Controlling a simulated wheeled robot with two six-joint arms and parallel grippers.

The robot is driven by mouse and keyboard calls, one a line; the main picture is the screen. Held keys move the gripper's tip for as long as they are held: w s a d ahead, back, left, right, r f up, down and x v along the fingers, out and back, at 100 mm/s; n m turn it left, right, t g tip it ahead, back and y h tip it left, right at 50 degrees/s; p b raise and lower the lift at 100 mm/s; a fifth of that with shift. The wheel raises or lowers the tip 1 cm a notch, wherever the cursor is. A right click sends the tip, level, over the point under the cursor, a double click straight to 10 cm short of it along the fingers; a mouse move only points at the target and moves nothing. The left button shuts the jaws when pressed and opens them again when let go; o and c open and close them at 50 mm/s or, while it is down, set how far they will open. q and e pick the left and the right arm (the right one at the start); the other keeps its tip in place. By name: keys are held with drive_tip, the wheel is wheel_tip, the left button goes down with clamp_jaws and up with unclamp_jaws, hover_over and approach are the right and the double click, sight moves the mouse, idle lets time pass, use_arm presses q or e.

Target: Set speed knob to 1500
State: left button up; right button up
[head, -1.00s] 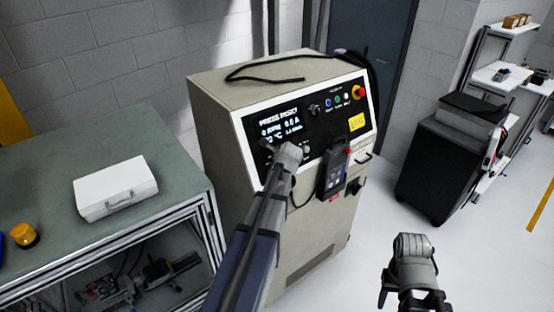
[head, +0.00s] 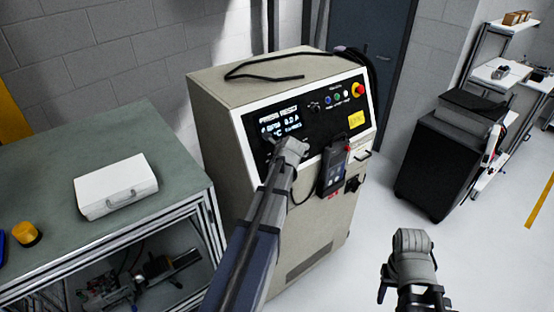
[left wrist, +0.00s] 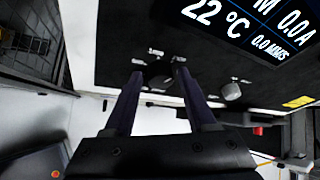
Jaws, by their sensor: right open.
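The control panel (head: 330,128) is on the sloped front of a beige cabinet. Its lit display (head: 279,122) reads PRESS RESET above smaller readings; the left wrist view shows 22 °C and 0.0 A on the display (left wrist: 235,25). My left gripper (head: 272,146) reaches the panel just below the display. In the left wrist view its two fingers (left wrist: 160,70) stand on either side of a dark knob (left wrist: 160,74); whether they touch it is unclear. A grey knob (left wrist: 231,91) sits to the right. My right gripper (head: 411,297) is open and empty, low over the floor.
A handheld pendant (head: 334,172) hangs on the cabinet front. A red emergency stop (head: 358,90) and a yellow note (head: 356,121) are on the panel's right side. A workbench (head: 60,165) with a white case (head: 115,186) stands left. A black cabinet (head: 440,165) stands right.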

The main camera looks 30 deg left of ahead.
use_arm(q)
drive_tip(key=shift+o, duration=0.9)
drive_tip(key=shift+r, duration=0.1)
drive_tip(key=p+v, duration=0.5)
drive_tip(key=v, duration=0.2)
drive_tip(key=shift+s+d+r, duration=0.15)
drive_tip(key=shift+s+d, duration=0.05)
drive_tip(key=shift+d, duration=0.05)
